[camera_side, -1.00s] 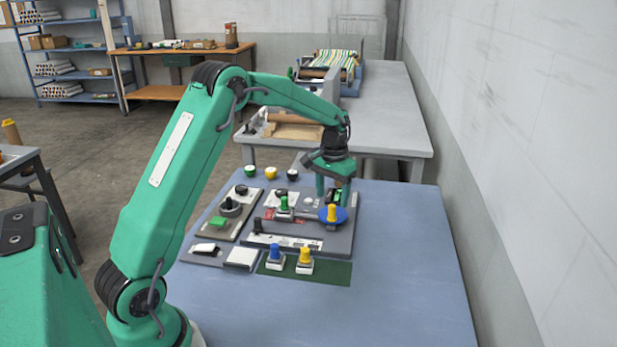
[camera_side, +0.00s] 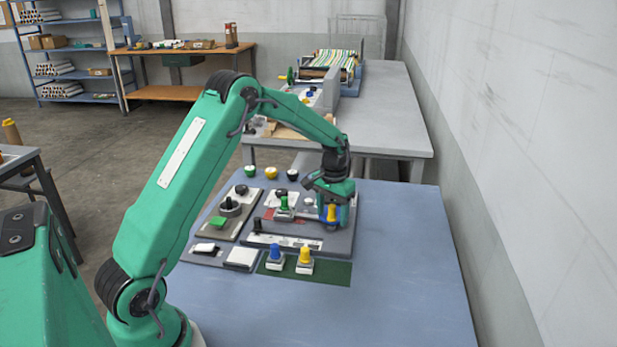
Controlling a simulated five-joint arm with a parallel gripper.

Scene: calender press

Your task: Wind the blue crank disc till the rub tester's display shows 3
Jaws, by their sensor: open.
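The rub tester is a grey plate (camera_side: 310,240) on the blue table, with a green-topped peg (camera_side: 284,203) at its middle. The blue crank disc (camera_side: 344,217) is at its right end, mostly hidden behind my gripper. The disc's upright yellow handle (camera_side: 332,212) shows in front of it. My gripper (camera_side: 334,214) is open and pointing down, low at the disc and close to the handle. I cannot tell whether a finger touches the handle. The display cannot be seen or read here.
The table's right side is clear.

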